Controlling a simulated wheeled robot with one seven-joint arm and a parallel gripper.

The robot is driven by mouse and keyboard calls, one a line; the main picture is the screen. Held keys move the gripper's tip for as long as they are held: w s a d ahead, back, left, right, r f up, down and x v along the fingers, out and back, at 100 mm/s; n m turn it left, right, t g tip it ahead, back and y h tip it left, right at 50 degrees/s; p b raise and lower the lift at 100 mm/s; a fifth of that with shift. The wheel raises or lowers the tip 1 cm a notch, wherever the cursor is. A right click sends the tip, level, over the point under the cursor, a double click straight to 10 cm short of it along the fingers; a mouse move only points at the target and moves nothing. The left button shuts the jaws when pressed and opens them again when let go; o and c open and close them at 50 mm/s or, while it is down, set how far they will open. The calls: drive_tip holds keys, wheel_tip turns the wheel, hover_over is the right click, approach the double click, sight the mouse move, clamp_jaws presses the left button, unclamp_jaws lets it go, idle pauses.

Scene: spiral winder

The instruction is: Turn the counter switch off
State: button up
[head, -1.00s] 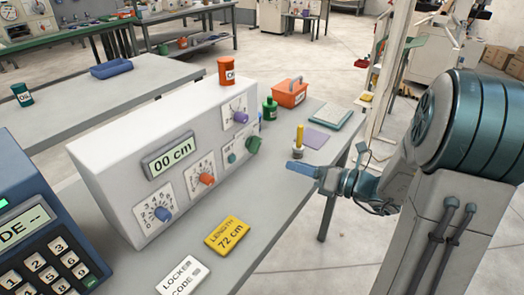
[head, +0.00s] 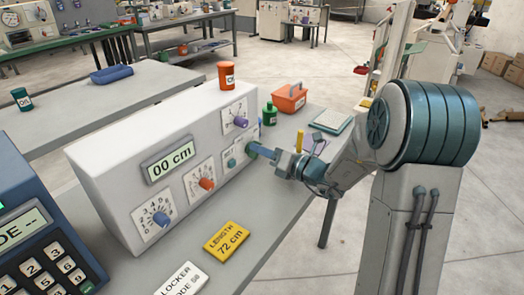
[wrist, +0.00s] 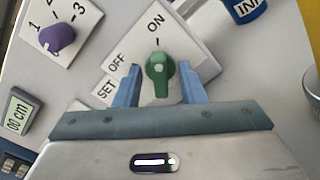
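The counter is a white box (head: 110,185) with a "00 cm" display (head: 168,162) on its sloped front. Its switch is a green knob (wrist: 160,73) on a white plate marked OFF and ON. In the wrist view the knob lines up with the ON tick, with OFF to its left. My gripper (wrist: 158,88) is open, its two blue fingers on either side of the knob with a visible gap each side. In the head view my gripper (head: 255,150) reaches the right end of the box's front and mostly hides the knob.
The front also carries a purple knob (head: 241,122), an orange knob (head: 207,183) and a blue knob (head: 161,219). A green bottle (head: 269,114) and an orange toolbox (head: 289,98) stand behind my gripper. A yellow length card (head: 227,241) lies in front of the box.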

drive_tip(key=shift+w+a, duration=0.2)
drive_tip(key=shift+a, duration=0.05)
clamp_jaws()
